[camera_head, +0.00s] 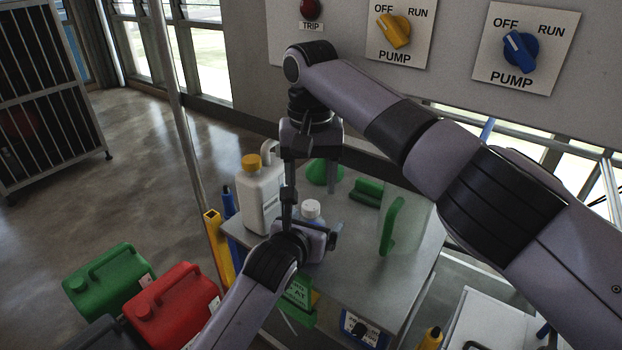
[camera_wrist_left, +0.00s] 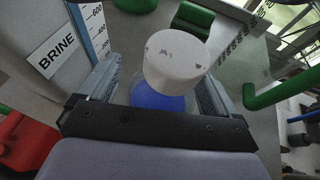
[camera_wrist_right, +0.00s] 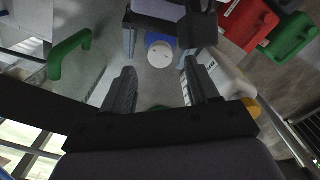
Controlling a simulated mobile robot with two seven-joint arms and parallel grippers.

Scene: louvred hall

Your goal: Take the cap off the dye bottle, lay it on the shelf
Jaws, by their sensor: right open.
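The dye bottle (camera_wrist_left: 160,101) is blue with a white cap (camera_wrist_left: 176,62) on it. It stands on the grey shelf (camera_head: 355,262), and its cap (camera_head: 311,208) shows in the head view. My left gripper (camera_head: 310,232) is around the bottle from the near side, a finger on each side; I see narrow gaps beside the blue body, though the cap hides part of it. My right gripper (camera_head: 311,178) is open and empty, pointing down above the cap. In the right wrist view the cap (camera_wrist_right: 161,54) lies beyond its fingertips.
A white jug (camera_head: 259,197) with a yellow cap stands left of the bottle. A green handle (camera_head: 391,226) rises on the right. Green items lie behind. Red (camera_head: 172,306) and green (camera_head: 105,277) canisters are on the floor at left. The shelf's front right is fairly clear.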

